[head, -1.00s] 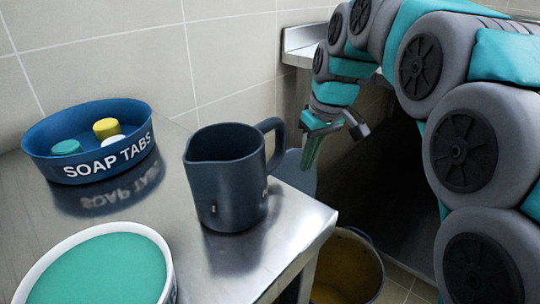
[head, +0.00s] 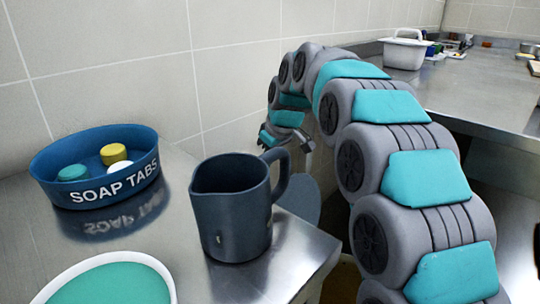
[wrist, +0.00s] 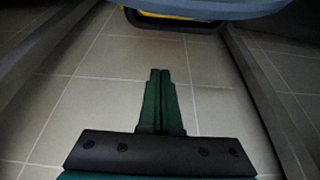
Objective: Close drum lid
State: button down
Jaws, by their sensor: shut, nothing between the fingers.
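The drum's blue-grey lid (head: 306,200) stands raised beyond the steel counter's corner in the head view, partly hidden by the mug and my arm. The drum itself (head: 343,284) shows only as a sliver between the counter and my arm. In the wrist view a blue-grey surface (wrist: 215,7), which looks like the lid, crosses the top edge, with a yellow and dark rim (wrist: 175,20) below it. My gripper (wrist: 160,72) is shut and empty, its green fingers together over the tiled floor, apart from that rim.
A dark blue mug (head: 232,210) stands near the counter corner, close to my arm. A blue soap tabs bowl (head: 97,185) and a white-rimmed teal container (head: 112,283) are left. Another steel counter (head: 480,95) with a white pot (head: 404,50) is at right.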

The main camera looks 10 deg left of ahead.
jog(key=shift+s+d+f, duration=0.4)
jog(key=shift+d+f, duration=0.2)
jog(key=shift+f, duration=0.25)
jog(key=shift+s+d+f, duration=0.35)
jog(key=shift+d+f, duration=0.25)
jog(key=shift+f, duration=0.2)
